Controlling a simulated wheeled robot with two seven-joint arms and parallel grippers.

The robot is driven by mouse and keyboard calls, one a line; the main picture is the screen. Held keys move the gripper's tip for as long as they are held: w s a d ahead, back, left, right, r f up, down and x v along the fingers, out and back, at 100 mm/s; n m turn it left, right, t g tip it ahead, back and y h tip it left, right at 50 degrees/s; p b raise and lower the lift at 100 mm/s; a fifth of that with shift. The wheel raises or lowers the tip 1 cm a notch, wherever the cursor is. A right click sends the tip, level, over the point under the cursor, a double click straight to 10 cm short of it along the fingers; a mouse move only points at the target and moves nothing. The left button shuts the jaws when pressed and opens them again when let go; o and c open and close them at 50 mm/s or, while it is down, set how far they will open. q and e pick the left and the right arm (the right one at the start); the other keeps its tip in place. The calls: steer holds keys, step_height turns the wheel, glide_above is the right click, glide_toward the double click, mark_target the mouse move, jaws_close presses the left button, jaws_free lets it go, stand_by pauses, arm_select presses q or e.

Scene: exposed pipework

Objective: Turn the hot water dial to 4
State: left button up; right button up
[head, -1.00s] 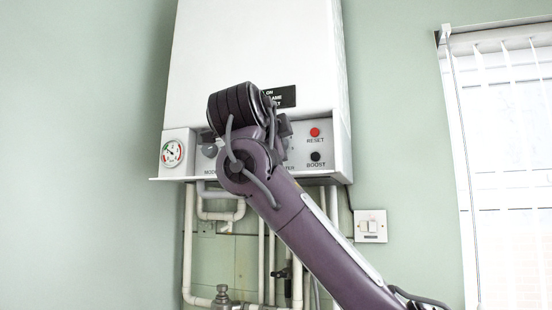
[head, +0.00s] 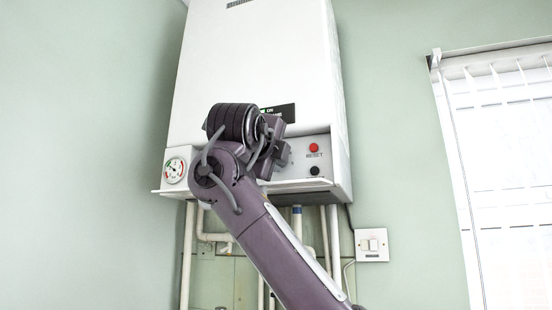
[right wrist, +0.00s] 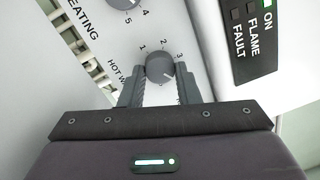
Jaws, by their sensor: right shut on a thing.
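The hot water dial (right wrist: 160,66) is a round grey knob on the white boiler panel in the right wrist view. The numbers 1, 2 and 3 show around its upper edge, and part of the "HOT W" label shows at its left. I cannot surely tell which number it points to. My right gripper (right wrist: 160,82) is shut on this dial, one finger on each side. In the head view my right wrist covers the dial and the fingers. My left gripper is not in view.
The heating dial (right wrist: 123,3) is partly cut off at the top of the wrist view. The boiler (head: 255,65) carries a gauge (head: 174,170), a red reset button (head: 314,147) and a black button (head: 314,171). Pipes (head: 188,255) run below, and a wall switch (head: 372,245) sits right.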

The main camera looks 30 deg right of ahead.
steer(key=shift+r, duration=0.1)
steer(key=o, duration=0.6)
steer(key=shift+c, duration=0.2)
steer(key=o, duration=0.4)
steer(key=shift+w+d, duration=0.1)
steer(key=shift+s+a+f+b, duration=0.25)
steer(key=shift+a+b, duration=0.05)
steer(key=b+v, duration=0.3)
steer(key=v, duration=0.3)
steer(key=shift+s+a+f+b, duration=0.1)
steer(key=shift+s+a+b, duration=0.1)
steer(key=shift+b, duration=0.1)
steer(key=shift+s+a, duration=0.25)
